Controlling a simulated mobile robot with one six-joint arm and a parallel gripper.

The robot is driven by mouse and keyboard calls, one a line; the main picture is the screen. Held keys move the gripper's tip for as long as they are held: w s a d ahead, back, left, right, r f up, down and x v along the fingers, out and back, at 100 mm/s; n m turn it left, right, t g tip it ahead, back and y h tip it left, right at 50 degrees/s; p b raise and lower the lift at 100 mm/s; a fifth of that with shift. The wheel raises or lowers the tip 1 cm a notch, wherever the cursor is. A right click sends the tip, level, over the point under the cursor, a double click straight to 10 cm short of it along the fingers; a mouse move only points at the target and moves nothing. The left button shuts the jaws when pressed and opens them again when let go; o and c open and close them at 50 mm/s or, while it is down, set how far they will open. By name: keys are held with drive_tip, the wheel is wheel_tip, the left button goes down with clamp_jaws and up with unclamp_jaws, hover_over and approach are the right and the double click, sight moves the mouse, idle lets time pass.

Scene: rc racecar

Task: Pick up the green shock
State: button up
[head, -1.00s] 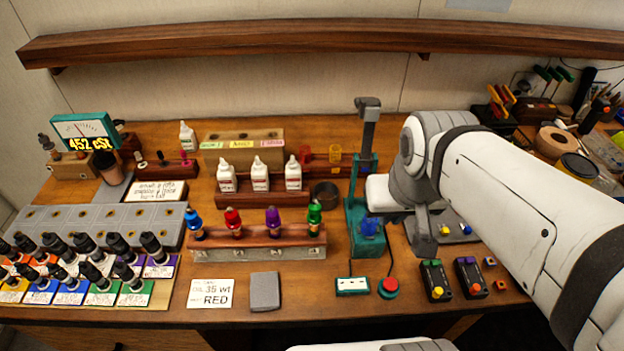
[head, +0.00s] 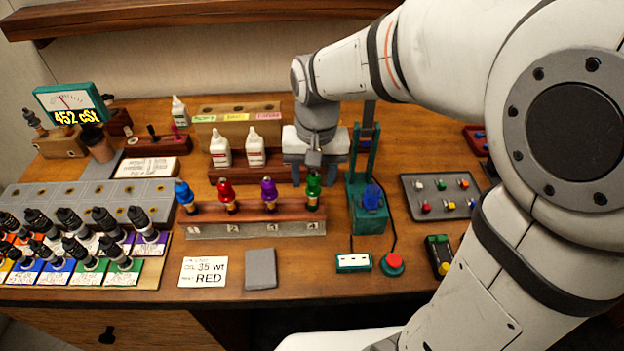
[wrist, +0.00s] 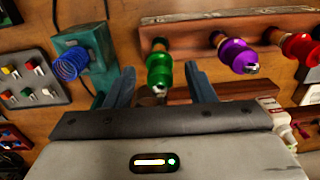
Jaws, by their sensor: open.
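The green shock (head: 313,188) stands upright at the right end of a wooden rack (head: 255,227), at the slot marked 4. My gripper (head: 318,172) is just behind and above it in the head view. In the wrist view the green shock (wrist: 159,70) lies between the two spread blue-grey fingers of my gripper (wrist: 160,85), nearer the left finger. The fingers are open and hold nothing. I cannot tell whether a finger touches the shock.
Purple (head: 269,193), red (head: 227,195) and blue (head: 184,195) shocks stand left of the green one. A teal press (head: 368,215) stands close on the right. White bottles (head: 255,148) stand behind the rack. A grey pad (head: 261,268) lies in front.

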wheel_tip(320, 180, down, 5)
drive_tip(key=shift+r, duration=0.1)
drive_tip(key=shift+a, duration=0.1)
drive_tip(key=c, duration=0.9)
drive_tip(key=shift+c, duration=0.2)
drive_tip(key=r, duration=0.4)
drive_tip(key=w+r, duration=0.1)
drive_tip(key=r, duration=0.1)
drive_tip(key=shift+r, duration=0.4)
drive_tip(key=s+b, duration=0.2)
drive_tip(key=s, duration=1.2)
wheel_tip(320, 180, up, 8)
drive_tip(key=p, duration=0.6)
drive_tip(key=shift+w+f, duration=0.1)
drive_tip(key=shift+f, duration=0.05)
